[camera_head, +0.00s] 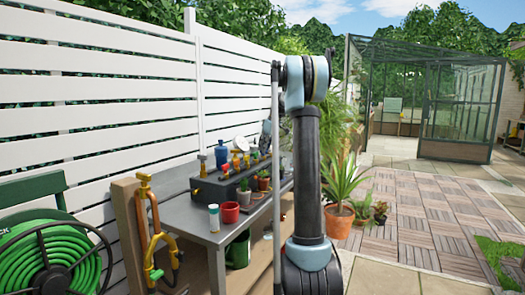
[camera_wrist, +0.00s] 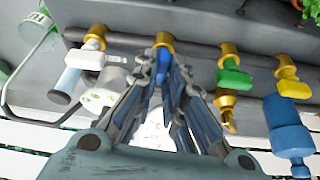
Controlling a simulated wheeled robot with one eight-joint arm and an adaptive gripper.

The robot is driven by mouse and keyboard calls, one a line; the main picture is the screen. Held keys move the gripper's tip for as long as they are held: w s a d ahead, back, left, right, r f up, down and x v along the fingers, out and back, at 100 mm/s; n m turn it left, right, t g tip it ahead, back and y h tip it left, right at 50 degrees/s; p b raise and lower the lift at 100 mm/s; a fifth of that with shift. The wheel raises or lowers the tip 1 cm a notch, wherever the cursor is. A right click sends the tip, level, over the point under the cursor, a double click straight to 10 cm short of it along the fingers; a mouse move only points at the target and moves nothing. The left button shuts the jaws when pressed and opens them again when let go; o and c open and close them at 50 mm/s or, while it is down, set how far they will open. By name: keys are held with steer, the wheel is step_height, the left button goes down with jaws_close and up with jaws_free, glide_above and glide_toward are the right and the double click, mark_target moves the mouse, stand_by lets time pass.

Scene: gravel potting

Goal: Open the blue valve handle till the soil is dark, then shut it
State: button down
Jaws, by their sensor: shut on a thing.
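The blue valve handle (camera_wrist: 162,66) sits on a brass tap (camera_wrist: 164,42) on the grey pipe in the wrist view, mostly covered by my fingers. My gripper (camera_wrist: 165,76) is shut on this handle, with one finger on each side of it. In the head view my gripper is hidden or too small to make out behind my arm. Small potted plants (camera_head: 245,192) stand on the bench in the head view. The soil under the blue valve does not show, so its colour cannot be told.
A white-handled tap (camera_wrist: 88,58) is left of my gripper; green (camera_wrist: 234,79) and yellow (camera_wrist: 292,88) handles are right. A blue bottle (camera_wrist: 287,125) is close by. The grey bench (camera_head: 190,219) holds a red pot (camera_head: 230,212). A green hose reel (camera_head: 50,262) stands front left.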

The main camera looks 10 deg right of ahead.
steer(key=shift+w+d+n, duration=0.15)
steer(key=shift+n, duration=0.35)
steer(key=shift+d, duration=0.1)
steer(key=c, duration=1.7)
jaws_free()
steer(key=shift+o, duration=0.2)
steer(key=shift+r, duration=0.2)
steer(key=v, duration=1.1)
steer(key=shift+d+r, duration=0.2)
steer(key=shift+w, duration=0.1)
